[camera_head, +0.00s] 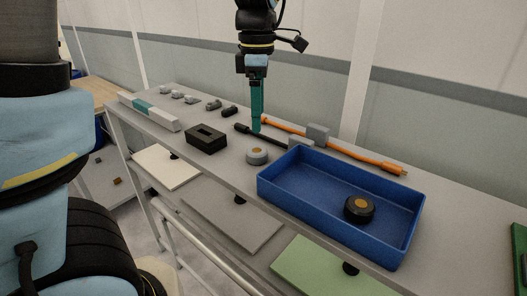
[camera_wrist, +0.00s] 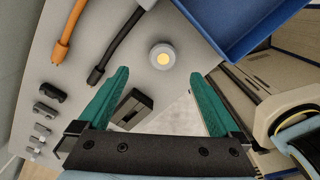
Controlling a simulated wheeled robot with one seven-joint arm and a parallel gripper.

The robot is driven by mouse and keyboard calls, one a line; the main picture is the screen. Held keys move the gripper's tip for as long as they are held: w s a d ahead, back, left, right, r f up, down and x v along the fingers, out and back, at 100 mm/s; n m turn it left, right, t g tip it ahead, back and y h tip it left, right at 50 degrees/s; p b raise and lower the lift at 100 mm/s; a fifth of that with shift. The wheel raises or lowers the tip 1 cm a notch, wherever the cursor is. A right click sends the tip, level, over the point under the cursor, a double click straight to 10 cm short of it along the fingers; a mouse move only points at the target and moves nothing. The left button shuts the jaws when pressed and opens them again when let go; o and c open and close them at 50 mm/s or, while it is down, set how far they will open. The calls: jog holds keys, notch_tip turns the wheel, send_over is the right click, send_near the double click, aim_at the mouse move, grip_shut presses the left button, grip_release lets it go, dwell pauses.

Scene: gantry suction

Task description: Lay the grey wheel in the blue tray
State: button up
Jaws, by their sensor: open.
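The grey wheel (camera_head: 257,156), a small upright-axis disc with an orange-yellow centre, lies on the grey shelf just left of the blue tray. It also shows in the wrist view (camera_wrist: 163,57), ahead of and between the fingertips. The blue tray (camera_head: 320,222) holds a black wheel (camera_head: 359,208) with an orange centre. A corner of the tray shows in the wrist view (camera_wrist: 235,28) at upper right. My gripper (camera_head: 256,128), with teal fingers, hangs above the shelf behind the grey wheel. In the wrist view its fingers (camera_wrist: 160,73) are spread wide and empty.
An orange cable (camera_head: 350,151) and a black cable (camera_head: 265,138) run behind the grey wheel, with grey blocks (camera_head: 318,133) near them. A black slotted block (camera_head: 206,138) lies to its left. Several small grey and dark parts stand farther left. The tray floor left of the black wheel is clear.

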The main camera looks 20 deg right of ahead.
aim_at(256, 150)
notch_tip(256, 150, down, 4)
jog(key=shift+r, duration=0.2)
jog(key=shift+s+a+f+p, duration=0.1)
jog(key=shift+a+f+p, duration=0.15)
jog(key=shift+f, duration=1.15)
jog(key=shift+s+a+f+p, duration=0.1)
jog(key=shift+f+p, duration=0.1)
jog(key=shift+f, duration=1.15)
jog(key=shift+r, duration=0.1)
grip_shut()
